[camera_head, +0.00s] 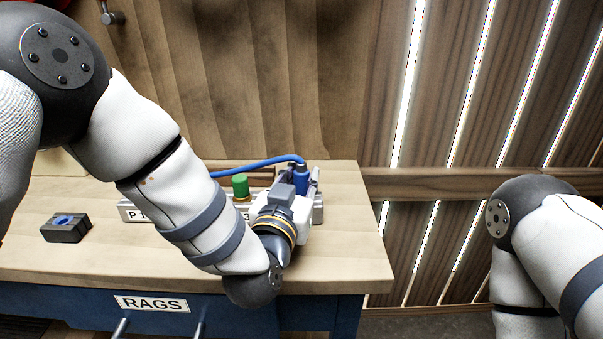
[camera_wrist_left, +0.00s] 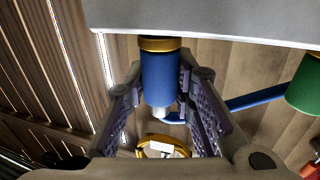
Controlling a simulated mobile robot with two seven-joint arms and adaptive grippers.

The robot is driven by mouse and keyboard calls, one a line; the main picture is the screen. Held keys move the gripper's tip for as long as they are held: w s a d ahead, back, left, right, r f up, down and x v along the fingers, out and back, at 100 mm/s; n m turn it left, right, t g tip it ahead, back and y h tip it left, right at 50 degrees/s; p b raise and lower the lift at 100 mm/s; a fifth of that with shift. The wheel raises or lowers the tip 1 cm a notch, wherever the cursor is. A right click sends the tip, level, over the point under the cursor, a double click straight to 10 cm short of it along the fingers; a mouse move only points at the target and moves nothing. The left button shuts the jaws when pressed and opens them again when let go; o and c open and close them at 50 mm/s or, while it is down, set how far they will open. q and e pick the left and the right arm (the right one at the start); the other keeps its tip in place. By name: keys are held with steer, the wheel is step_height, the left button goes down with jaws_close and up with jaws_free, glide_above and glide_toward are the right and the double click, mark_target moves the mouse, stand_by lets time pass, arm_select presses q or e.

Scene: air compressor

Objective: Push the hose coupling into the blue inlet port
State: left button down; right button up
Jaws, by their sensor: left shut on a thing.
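My left gripper (camera_head: 304,182) is at the grey manifold block, its wrist turned so the fingers point up and away. In the left wrist view the gripper (camera_wrist_left: 160,78) is shut on a blue hose coupling (camera_wrist_left: 159,82), one finger on each side. The coupling also shows in the head view (camera_head: 300,174). A blue hose (camera_head: 255,163) runs left from it. A gold ring (camera_wrist_left: 160,43) sits at the coupling's block end, against or very near the pale block (camera_wrist_left: 215,17). The inlet port itself is hidden, so seating depth cannot be told. My right gripper is out of view.
A green cap (camera_head: 240,186) stands on the block, left of the coupling. A dark block with a blue recess (camera_head: 66,228) lies on the left of the wooden bench (camera_head: 340,268). The bench's right part is clear. A plank wall (camera_head: 265,80) stands behind.

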arm_select(q)
steer(key=c, duration=1.3)
jaws_free()
steer(key=shift+s+f, duration=0.1)
steer(key=shift+s, duration=0.05)
steer(key=v, duration=1.1)
steer(key=shift+s+a, duration=0.15)
steer(key=shift+s, duration=0.25)
